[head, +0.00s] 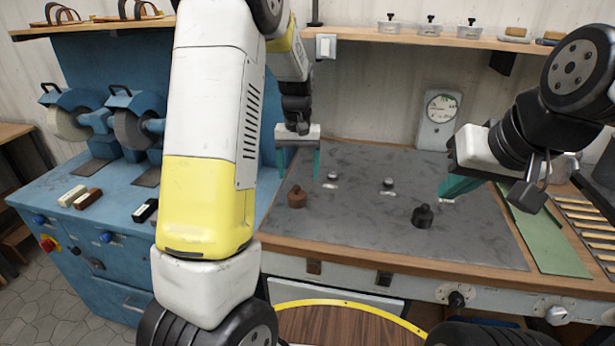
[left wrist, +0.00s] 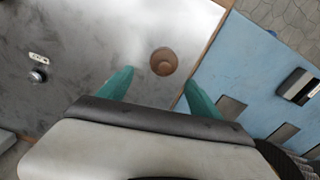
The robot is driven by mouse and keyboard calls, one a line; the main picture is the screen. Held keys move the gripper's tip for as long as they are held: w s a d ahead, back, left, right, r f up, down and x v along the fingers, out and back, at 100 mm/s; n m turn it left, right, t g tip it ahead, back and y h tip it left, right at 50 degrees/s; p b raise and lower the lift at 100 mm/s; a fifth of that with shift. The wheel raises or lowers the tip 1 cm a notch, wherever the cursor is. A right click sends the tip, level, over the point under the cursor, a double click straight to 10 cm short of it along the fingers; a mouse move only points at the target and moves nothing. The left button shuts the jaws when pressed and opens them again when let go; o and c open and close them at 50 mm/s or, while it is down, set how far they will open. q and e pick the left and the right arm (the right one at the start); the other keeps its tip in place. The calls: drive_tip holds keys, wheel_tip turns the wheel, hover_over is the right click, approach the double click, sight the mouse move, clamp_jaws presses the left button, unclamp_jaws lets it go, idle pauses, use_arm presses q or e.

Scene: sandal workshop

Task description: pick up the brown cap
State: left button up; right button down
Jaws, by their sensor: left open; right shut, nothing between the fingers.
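The brown cap (head: 297,197) stands upright on the grey mat (head: 350,230), near its left edge. In the left wrist view the brown cap (left wrist: 163,61) shows from above as a round shape, beyond and between the fingertips. My left gripper (head: 298,160) is open above and behind the cap, its green fingers pointing down; its fingers also show in the left wrist view (left wrist: 158,82). Nothing is between them. My right gripper (head: 462,186) is shut and empty over the right part of the mat.
A black cap (head: 422,216) stands on the mat's right side. Two small metal knobs (head: 332,176) (head: 388,184) with labels stand further back. A dial gauge (head: 440,110) is at the back. A blue grinder bench (head: 110,230) adjoins left.

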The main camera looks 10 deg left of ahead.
sight(297, 186)
use_arm(q)
drive_tip(key=shift+w+f, duration=0.1)
drive_tip(key=shift+f, duration=0.35)
drive_tip(key=f, duration=0.4)
drive_tip(key=s+f, duration=0.1)
drive_tip(key=f, duration=0.1)
drive_tip(key=shift+a+f, duration=0.2)
drive_tip(key=shift+f, duration=0.15)
drive_tip(key=c, duration=1.4)
drive_tip(key=shift+r, duration=0.1)
